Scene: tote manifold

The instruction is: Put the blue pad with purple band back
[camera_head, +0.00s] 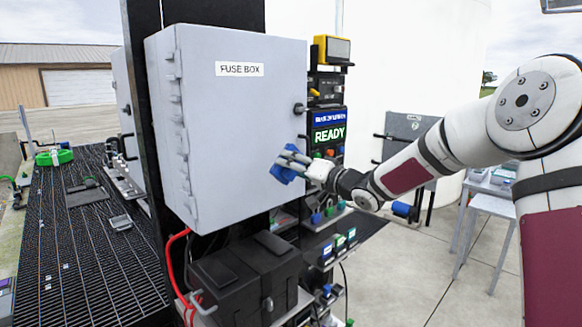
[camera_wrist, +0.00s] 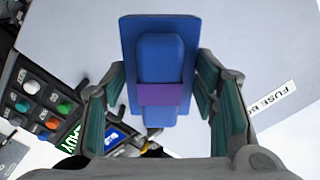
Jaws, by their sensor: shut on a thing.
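The blue pad (camera_wrist: 185,40) with a purple band (camera_wrist: 165,94) around its raised middle fills the centre of the wrist view. My gripper (camera_wrist: 163,95) has its fingers on either side of the pad and is shut on it. In the head view my gripper (camera_head: 297,163) holds the blue pad (camera_head: 284,174) in front of the right part of the closed fuse box door. I cannot tell whether the pad touches the door. The purple band is not clear in the head view.
The grey fuse box (camera_head: 235,120) has a dark knob at its right edge. Right of it is a panel with a READY screen (camera_head: 328,134) and buttons. A black battery-like case (camera_head: 243,277) sits below. A grey table (camera_head: 490,200) stands at right.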

